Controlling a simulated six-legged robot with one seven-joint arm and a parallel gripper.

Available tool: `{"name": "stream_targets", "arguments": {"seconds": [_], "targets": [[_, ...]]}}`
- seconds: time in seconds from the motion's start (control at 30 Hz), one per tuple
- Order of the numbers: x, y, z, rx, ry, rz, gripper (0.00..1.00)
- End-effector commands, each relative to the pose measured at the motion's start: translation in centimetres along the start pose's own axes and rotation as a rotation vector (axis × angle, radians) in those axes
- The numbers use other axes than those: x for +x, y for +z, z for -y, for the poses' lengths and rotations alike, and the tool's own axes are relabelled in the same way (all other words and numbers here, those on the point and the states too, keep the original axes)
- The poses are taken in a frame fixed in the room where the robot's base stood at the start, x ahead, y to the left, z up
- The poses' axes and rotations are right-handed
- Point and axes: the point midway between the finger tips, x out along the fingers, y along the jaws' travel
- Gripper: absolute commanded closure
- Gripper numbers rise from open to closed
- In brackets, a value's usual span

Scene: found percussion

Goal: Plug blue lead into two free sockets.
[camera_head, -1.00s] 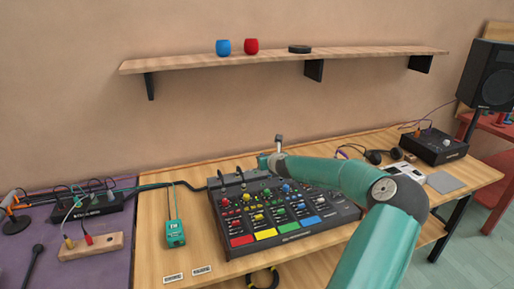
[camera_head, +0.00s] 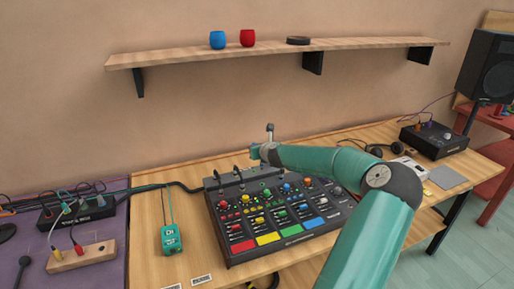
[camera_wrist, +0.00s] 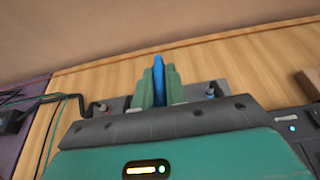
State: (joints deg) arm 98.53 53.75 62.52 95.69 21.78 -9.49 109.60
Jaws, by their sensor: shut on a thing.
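The black mixer (camera_head: 296,241) with coloured knobs and pads stands on the wooden table. Black leads are plugged in along its back left edge. My gripper (camera_head: 257,151) is above the mixer's back edge. In the wrist view, my green gripper fingers (camera_wrist: 159,82) are shut on a slim blue piece (camera_wrist: 158,68), which looks like a plug of the blue lead. The rest of the lead and its other end cannot be made out. The mixer's back strip (camera_wrist: 195,91) shows beyond the fingers, with a plugged black lead (camera_wrist: 98,108) at left. My fingers hide any socket directly behind them.
A green box (camera_head: 171,239) with a lead lies left of the mixer. A wooden block (camera_head: 82,257) with plugs and a black box lie on the purple table. Headphones (camera_head: 388,146) and a black unit (camera_head: 434,140) stand at right. A shelf (camera_head: 200,56) hangs above.

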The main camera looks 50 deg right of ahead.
Motion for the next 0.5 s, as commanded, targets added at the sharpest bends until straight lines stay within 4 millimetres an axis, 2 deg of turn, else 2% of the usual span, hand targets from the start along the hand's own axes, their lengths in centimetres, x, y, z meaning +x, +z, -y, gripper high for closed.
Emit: {"name": "stream_targets", "arguments": {"seconds": [0.27, 0.5], "targets": [[-0.1, -0.8, 0.2, 0.007, 0.000, -0.002, 1.00], [0.8, -2.7, 0.1, 0.008, 0.001, -0.002, 1.00]]}}
